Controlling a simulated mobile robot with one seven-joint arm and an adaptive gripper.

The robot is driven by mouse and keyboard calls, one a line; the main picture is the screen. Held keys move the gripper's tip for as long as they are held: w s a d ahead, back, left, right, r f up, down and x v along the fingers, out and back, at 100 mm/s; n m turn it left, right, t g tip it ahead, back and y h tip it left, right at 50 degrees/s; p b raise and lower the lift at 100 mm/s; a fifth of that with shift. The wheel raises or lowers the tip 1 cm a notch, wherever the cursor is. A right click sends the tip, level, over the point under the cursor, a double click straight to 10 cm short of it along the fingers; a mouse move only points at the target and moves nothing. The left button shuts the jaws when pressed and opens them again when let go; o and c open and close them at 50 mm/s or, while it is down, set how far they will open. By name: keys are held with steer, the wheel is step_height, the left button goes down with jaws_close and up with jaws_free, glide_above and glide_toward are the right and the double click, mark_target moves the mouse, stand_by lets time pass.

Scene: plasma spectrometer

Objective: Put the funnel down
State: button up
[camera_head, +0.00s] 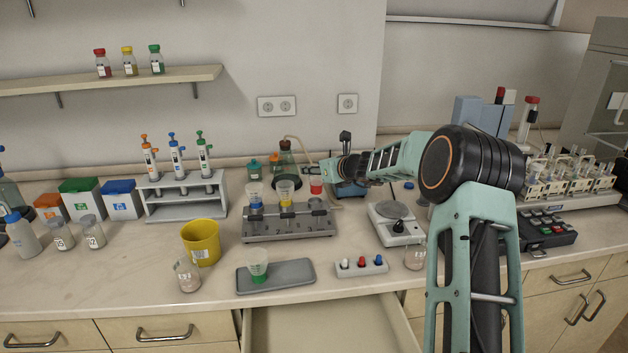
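A funnel-like clear cup with a red band (316,186) is at the right end of a grey rack (290,236). Similar cups with a blue band (255,194) and a yellow band (285,190) stand in the rack to its left. A cup with a green band (258,263) stands on a grey tray (295,273) in front. My gripper (309,171) is at the end of my outstretched arm, right at the top of the red-banded cup. Its fingers are too small to show whether they grip the cup. Whether that cup is seated or raised is unclear.
A bottle with a tube (286,158) stands behind the rack. A balance-like device (397,227) is to the right, a yellow bucket (202,243) to the left. A switch block (361,266) lies in front. An open drawer (330,325) juts out below.

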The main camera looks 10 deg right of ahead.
steer(key=shift+w+f+b, duration=0.1)
steer(key=shift+w+f, duration=0.3)
steer(key=shift+f, duration=0.55)
steer(key=shift+w+f+b, duration=0.1)
steer(key=shift+w+f, duration=0.3)
steer(key=shift+f, duration=0.55)
steer(key=shift+w+f+b, duration=0.1)
steer(key=shift+w+f, duration=0.3)
steer(key=shift+f, duration=0.55)
steer(key=shift+f, duration=0.1)
steer(key=shift+f, duration=0.15)
steer(key=o, duration=1.4)
steer(key=shift+c, duration=0.2)
steer(key=shift+r, duration=0.2)
